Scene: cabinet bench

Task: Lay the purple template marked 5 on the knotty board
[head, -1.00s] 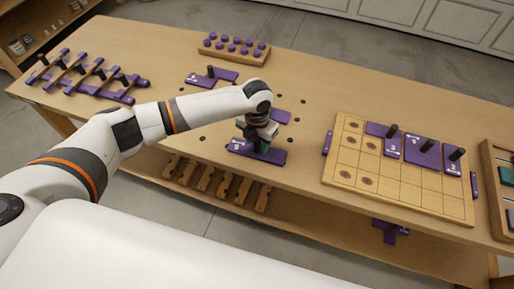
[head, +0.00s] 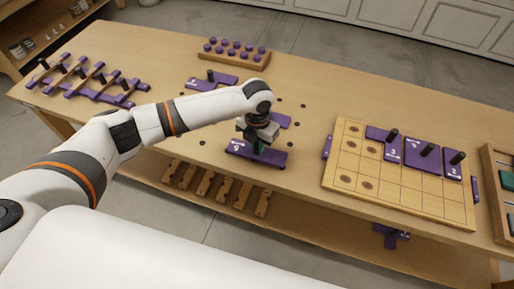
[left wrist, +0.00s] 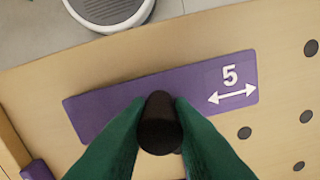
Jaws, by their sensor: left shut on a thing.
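The purple template marked 5 (head: 272,158) is at the front edge of the bench, below my left gripper (head: 259,146). In the left wrist view its white 5 and double arrow show on the purple plate (left wrist: 233,82). The green fingers of my left gripper (left wrist: 158,128) are shut on its dark upright knob (left wrist: 158,118). I cannot tell whether the plate touches the bench. The knotty board (head: 345,176), a pale gridded board with brown knots, lies to the right. Several purple templates with black knobs lie along its far side. My right gripper is not in view.
Another purple template (head: 228,83) with a knob lies behind my left arm. A rack of purple templates (head: 92,90) stands at the left, a peg block (head: 236,58) at the back. A tray (head: 492,190) is at the right edge. Bench between gripper and board is mostly clear.

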